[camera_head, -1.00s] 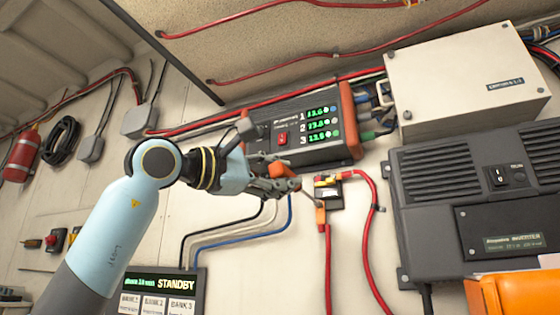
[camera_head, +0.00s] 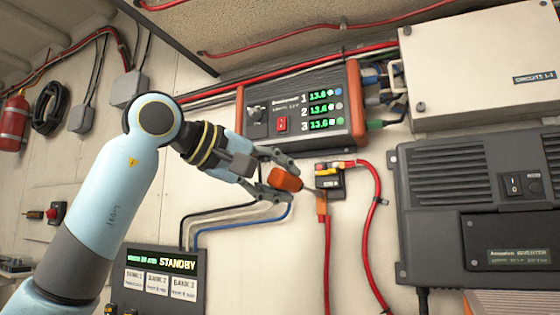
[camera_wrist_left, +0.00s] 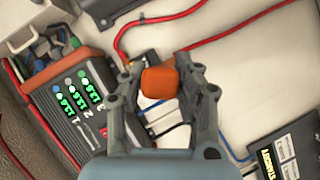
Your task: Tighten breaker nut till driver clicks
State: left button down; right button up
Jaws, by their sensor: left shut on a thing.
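My left gripper (camera_head: 280,183) is shut on the orange handle of the driver (camera_head: 287,179), in front of the wall. The driver's thin shaft points right, toward the lower left of the small black breaker (camera_head: 329,183), where an orange-booted cable joins it. I cannot tell whether the tip sits on the nut; the nut is too small to make out. In the left wrist view the orange handle (camera_wrist_left: 160,83) is between both fingers and hides most of what lies behind it. My right gripper is not in view.
Red cables (camera_head: 375,215) hang from the breaker. A charger with green readouts (camera_head: 300,110) is above left, a grey inverter (camera_head: 480,205) to the right, and a STANDBY panel (camera_head: 165,278) below left. The cream wall between is mostly clear.

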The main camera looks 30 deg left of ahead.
pick_arm(q)
jog(key=shift+m+p, duration=0.3)
jog(key=shift+p, duration=0.1)
jog(key=shift+s, duration=0.1)
jog(key=shift+s, duration=0.2)
jog(key=shift+s+d+b, duration=0.1)
jog(key=shift+s+b, duration=0.2)
jog(key=shift+s, duration=0.15)
jog(key=shift+s+d+b, duration=0.1)
jog(key=shift+s+b, duration=0.65)
jog(key=shift+s, duration=1.7)
jog(key=shift+f, duration=0.1)
